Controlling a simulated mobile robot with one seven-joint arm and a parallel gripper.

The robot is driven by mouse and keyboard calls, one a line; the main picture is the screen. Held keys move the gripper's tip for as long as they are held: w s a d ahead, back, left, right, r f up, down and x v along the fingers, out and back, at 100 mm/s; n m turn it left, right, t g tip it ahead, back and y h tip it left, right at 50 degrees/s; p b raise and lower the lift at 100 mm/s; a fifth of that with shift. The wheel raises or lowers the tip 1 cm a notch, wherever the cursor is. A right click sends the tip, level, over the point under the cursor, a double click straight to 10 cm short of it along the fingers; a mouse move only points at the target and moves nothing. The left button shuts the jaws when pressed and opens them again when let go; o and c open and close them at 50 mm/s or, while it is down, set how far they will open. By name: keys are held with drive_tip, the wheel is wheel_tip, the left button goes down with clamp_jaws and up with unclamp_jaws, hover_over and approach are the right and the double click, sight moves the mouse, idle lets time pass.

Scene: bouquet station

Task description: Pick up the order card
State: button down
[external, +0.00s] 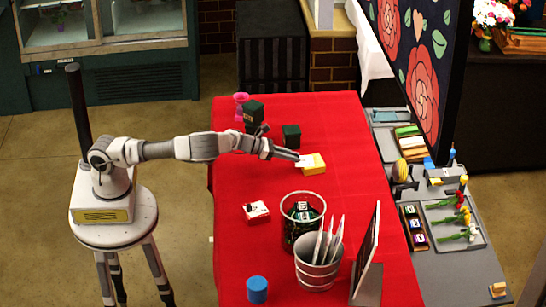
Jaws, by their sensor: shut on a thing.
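The order card appears as a small white piece (305,161) at the tip of my gripper (299,158), over the left part of a small yellow block (316,167) on the red-covered table. My gripper is shut on the card. The arm reaches in from the left, nearly level and low over the table. The fingertips are very small here, and I cannot tell whether the card still touches the yellow block.
Dark green boxes (291,136) and a pink vase (240,104) stand behind my gripper. The red table (345,130) is clear at the back right.

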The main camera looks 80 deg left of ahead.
drive_tip(key=shift+r, duration=0.45)
drive_tip(key=s+d+r+b, duration=0.1)
drive_tip(key=s+d+r, duration=0.2)
drive_tip(key=d+r, duration=0.75)
drive_tip(key=n+g+y+b, duration=0.1)
drive_tip(key=n+y+b, duration=0.35)
drive_tip(key=b, duration=0.25)
hover_over(300, 164)
drive_tip(key=shift+y, duration=0.25)
wheel_tip(300, 164, down, 7)
drive_tip(key=shift+w+a, duration=0.1)
drive_tip(key=shift+f, duration=2.1)
